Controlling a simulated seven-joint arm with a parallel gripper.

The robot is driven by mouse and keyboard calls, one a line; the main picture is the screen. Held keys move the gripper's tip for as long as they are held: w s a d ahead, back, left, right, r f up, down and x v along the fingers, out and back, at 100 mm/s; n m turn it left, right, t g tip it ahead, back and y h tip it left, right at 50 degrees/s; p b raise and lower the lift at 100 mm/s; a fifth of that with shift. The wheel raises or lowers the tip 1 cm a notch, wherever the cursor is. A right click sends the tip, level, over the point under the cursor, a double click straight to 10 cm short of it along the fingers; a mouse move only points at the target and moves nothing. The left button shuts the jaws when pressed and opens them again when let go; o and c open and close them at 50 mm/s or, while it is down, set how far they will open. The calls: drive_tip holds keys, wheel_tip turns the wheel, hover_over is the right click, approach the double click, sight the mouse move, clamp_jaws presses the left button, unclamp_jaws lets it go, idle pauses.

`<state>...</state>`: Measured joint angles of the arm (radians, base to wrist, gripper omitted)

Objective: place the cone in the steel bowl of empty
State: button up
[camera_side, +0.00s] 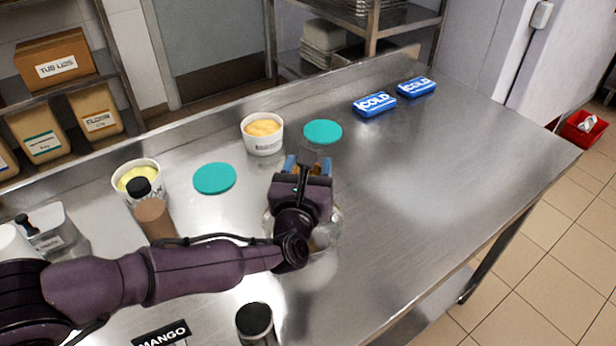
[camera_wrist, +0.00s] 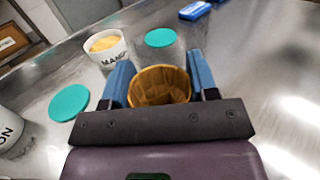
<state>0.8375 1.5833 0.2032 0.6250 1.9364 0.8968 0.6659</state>
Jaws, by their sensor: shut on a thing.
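The cone (camera_wrist: 158,86) is a tan waffle cone with its round open mouth facing the wrist camera. My gripper (camera_wrist: 160,82) is shut on it, with one blue finger on each side. In the side view my gripper (camera_side: 308,166) is over the middle of the counter, and only small orange-brown bits of the cone show between the fingers. A shiny round steel bowl (camera_side: 334,226) shows partly from behind my wrist in the side view. Most of it is hidden, and I cannot tell what is in it. I cannot make out the bowl in the wrist view.
A white tub with orange contents (camera_side: 263,146) stands behind my gripper, between two teal lids (camera_side: 215,178) (camera_side: 323,132). A yellow-filled tub (camera_side: 137,169) and a brown-bodied, black-topped container (camera_side: 153,218) stand left. Blue cold packs (camera_side: 375,104) lie at the back. The right counter (camera_side: 450,165) is clear.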

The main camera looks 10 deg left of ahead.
drive_tip(key=shift+f, duration=1.15)
drive_tip(key=shift+a+f, duration=0.1)
drive_tip(key=shift+f, duration=0.45)
drive_tip(key=o, duration=0.9)
drive_tip(key=shift+r, duration=0.1)
